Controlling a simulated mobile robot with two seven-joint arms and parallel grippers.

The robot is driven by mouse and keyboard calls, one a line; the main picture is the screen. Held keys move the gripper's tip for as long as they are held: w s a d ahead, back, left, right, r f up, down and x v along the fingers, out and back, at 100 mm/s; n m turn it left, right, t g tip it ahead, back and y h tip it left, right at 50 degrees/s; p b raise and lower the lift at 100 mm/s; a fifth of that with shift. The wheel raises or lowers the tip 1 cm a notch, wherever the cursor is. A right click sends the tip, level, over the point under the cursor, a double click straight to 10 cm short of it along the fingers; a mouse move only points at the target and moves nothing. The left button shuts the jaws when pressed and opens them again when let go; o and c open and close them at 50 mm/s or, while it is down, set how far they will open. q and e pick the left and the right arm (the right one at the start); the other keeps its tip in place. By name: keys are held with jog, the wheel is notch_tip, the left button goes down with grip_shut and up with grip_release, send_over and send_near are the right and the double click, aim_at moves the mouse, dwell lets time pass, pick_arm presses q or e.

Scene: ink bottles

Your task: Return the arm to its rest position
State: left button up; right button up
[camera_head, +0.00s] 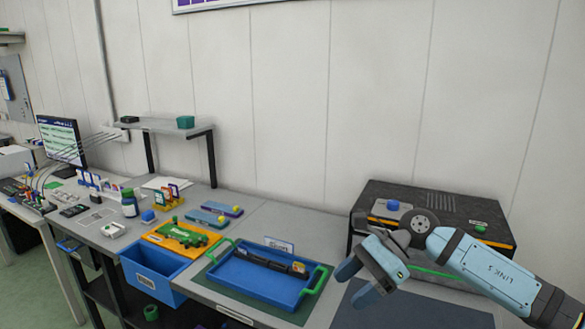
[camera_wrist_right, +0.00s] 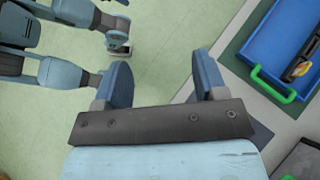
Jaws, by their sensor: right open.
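My right arm (camera_head: 490,272) comes in from the right in the head view, pale blue and bent inward. Its gripper (camera_head: 353,279) is open and empty above the front of the workbench, to the right of the blue tray (camera_head: 262,288). In the right wrist view the two blue fingers (camera_wrist_right: 163,76) stand apart with only floor and a bench edge behind them. Pale blue links of my own body show at the upper left of that view. My left gripper does not show in the head view.
The tray, with green handles (camera_head: 315,280), holds a black item (camera_head: 270,262). A black machine (camera_head: 440,205) stands behind my right gripper. A blue bin (camera_head: 150,275), a dark bottle with a green cap (camera_head: 129,205) and a raised shelf (camera_head: 165,125) are farther left.

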jog(key=s+a+f+m+t+y, duration=0.3)
jog(key=s+a+m+t+y, duration=0.3)
jog(key=m+y, duration=0.7)
jog(key=s+d+f+m+t+h, duration=0.15)
jog(key=f+m+t+h, duration=0.35)
jog(key=m, duration=0.5)
jog(key=d+f+m+t+h, duration=0.3)
jog(key=f+m+t+h, duration=0.1)
jog(key=m, duration=0.6)
jog(key=s+d+f+m+t+h, duration=0.15)
jog(key=f+m+t+h, duration=0.35)
jog(key=m, duration=0.5)
jog(key=s+d+f+m+g+h, duration=0.35)
jog(key=s+f+m, duration=0.25)
jog(key=s+f, duration=0.2)
jog(key=s+d+f+m+g+h, duration=0.3)
jog(key=s+d+f+m, duration=0.1)
jog(key=s+f+m, duration=0.3)
pick_arm(q)
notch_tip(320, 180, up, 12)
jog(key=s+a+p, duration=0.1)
jog(key=p, duration=1.4)
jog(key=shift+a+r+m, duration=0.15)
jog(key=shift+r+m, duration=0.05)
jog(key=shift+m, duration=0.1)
pick_arm(e)
notch_tip(320, 180, up, 12)
jog(key=n, duration=0.1)
jog(key=shift+s+d, duration=0.4)
